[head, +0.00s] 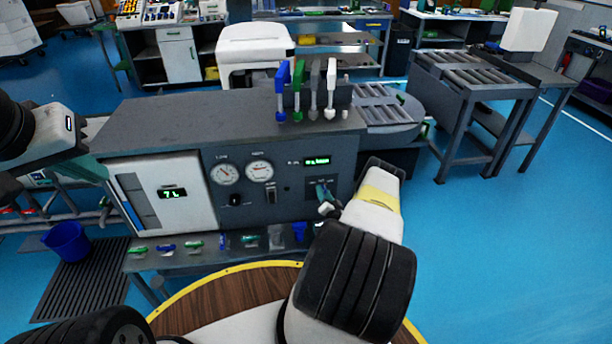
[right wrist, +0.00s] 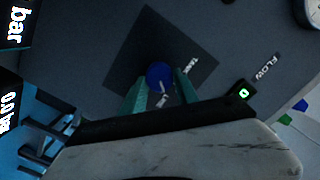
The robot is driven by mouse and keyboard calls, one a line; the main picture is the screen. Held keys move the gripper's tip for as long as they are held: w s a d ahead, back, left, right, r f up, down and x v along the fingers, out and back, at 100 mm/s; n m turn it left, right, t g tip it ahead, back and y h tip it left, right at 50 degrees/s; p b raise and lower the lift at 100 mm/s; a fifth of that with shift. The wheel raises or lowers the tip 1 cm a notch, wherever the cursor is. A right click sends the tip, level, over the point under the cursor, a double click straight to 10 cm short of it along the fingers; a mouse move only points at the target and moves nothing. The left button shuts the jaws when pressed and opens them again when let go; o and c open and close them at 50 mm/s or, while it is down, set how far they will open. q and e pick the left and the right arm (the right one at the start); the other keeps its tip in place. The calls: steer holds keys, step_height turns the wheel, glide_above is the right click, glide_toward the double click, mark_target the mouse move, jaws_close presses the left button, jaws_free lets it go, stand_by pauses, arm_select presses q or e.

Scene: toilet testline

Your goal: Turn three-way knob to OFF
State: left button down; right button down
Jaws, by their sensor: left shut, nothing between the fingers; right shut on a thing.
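The three-way knob is a round blue knob (right wrist: 159,74) with a white pointer mark, on a dark square plate (right wrist: 150,40) in the right wrist view. My right gripper (right wrist: 161,84) has its teal fingers on either side of the knob, shut on it. In the head view my right gripper (head: 325,194) is at the right part of the grey front panel and hides most of the knob. My left gripper (head: 92,168) is shut and empty at the panel's far left.
The grey test bench (head: 230,110) carries two round gauges (head: 261,172), a green-lit display (head: 317,161) and several coloured levers (head: 298,90) on top. A blue bucket (head: 67,241) stands left. The floor at right is clear.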

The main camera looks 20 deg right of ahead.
steer(key=shift+a+r+n, duration=0.1)
steer(key=shift+a+n, duration=0.05)
steer(key=shift+n, duration=3.35)
steer(key=shift+g, duration=0.4)
steer(key=c, duration=0.9)
jaws_free()
steer(key=shift+h, duration=0.3)
steer(key=v, duration=0.7)
steer(key=shift+s, duration=0.45)
